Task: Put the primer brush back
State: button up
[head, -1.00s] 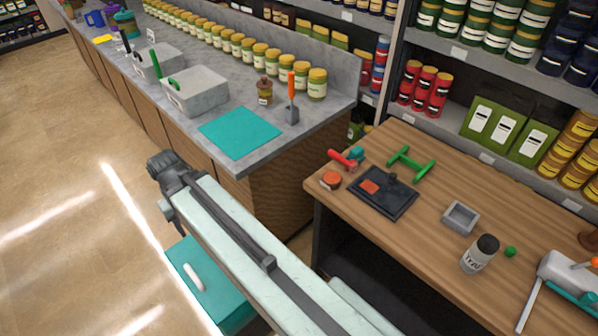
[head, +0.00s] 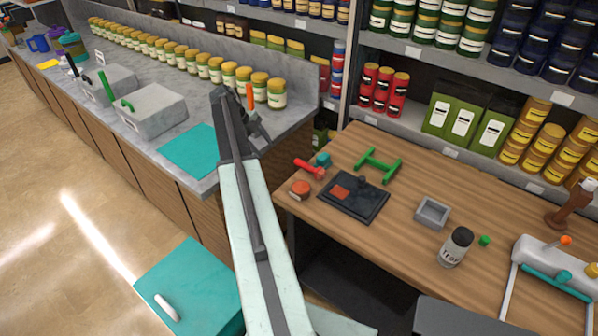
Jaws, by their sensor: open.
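An orange handle (head: 250,97), the only part showing of what may be the primer brush, rises upright behind the end of my arm on the grey counter. Its lower part and its holder are hidden by my arm. My gripper (head: 258,127) is open, in front of and just below the handle in the picture. I cannot tell whether it touches anything. The small brown jar on the counter is also hidden behind my arm.
A teal mat (head: 189,151) and grey boxes (head: 152,112) lie left on the counter; jars (head: 245,79) line its back. The wooden bench (head: 400,238) holds a black tray (head: 370,205), a grey dish (head: 432,213), a labelled bottle (head: 455,247) and a white device (head: 550,262).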

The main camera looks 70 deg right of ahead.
jog(key=m, duration=0.1)
send_near(296, 159)
jog(key=s+f, duration=0.1)
jog(key=shift+y, duration=0.3)
jog(key=b+x, duration=0.7)
jog(key=x, duration=0.1)
jog(key=shift+w+d+f, duration=0.2)
jog(key=shift+f, duration=0.15)
jog(key=shift+r, duration=0.2)
grip_shut()
